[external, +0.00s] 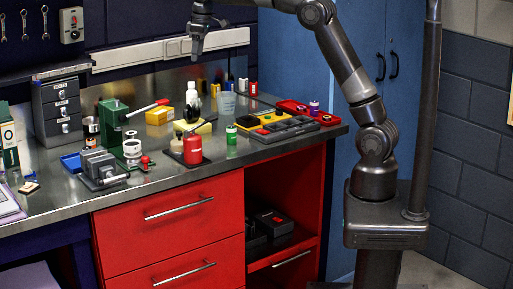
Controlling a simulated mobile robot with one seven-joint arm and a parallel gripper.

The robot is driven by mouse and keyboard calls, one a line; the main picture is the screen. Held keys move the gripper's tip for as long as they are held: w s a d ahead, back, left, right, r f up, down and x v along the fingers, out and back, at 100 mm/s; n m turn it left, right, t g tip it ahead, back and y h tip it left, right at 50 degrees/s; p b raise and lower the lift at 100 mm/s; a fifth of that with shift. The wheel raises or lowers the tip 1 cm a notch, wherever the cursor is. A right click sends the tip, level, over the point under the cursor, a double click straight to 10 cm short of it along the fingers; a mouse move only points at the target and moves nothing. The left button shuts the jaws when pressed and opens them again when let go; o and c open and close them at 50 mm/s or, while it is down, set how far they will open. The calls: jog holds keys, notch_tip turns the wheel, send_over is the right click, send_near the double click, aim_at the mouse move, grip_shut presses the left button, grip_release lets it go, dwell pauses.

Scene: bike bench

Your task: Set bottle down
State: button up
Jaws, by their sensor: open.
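My gripper (197,50) hangs in the air over the back of the bench, pointing down, with nothing visible in it. The fingers are small and dark here. A red oil can (193,147) stands on a dark mat in front of the bottle. I cannot tell for sure which of these the task calls the bottle.
A green press (113,122) and a grey vise (98,166) stand on the left. A yellow box (159,115) and a clear cup (227,103) are near the bottle. A yellow and black tray (270,128) lies right. Grey drawers (58,103) stand back left. Some front benchtop is clear.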

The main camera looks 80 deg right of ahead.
jog(key=s+a+r+t, duration=0.2)
jog(key=s+a+r, duration=0.1)
jog(key=s+a, duration=1.3)
jog(key=s+a+f, duration=0.2)
jog(key=s+f, duration=0.1)
jog(key=s, duration=0.3)
jog(key=s+a+f+t, duration=0.1)
jog(key=s+a+f, duration=0.1)
jog(key=s+f, duration=0.2)
jog(key=s+a+f, duration=0.2)
jog(key=s+f, duration=0.2)
jog(key=s, duration=0.6)
jog(key=shift+a+f+t+y, duration=0.15)
jog(key=shift+a+t+y, duration=0.15)
jog(key=shift+a+t, duration=0.1)
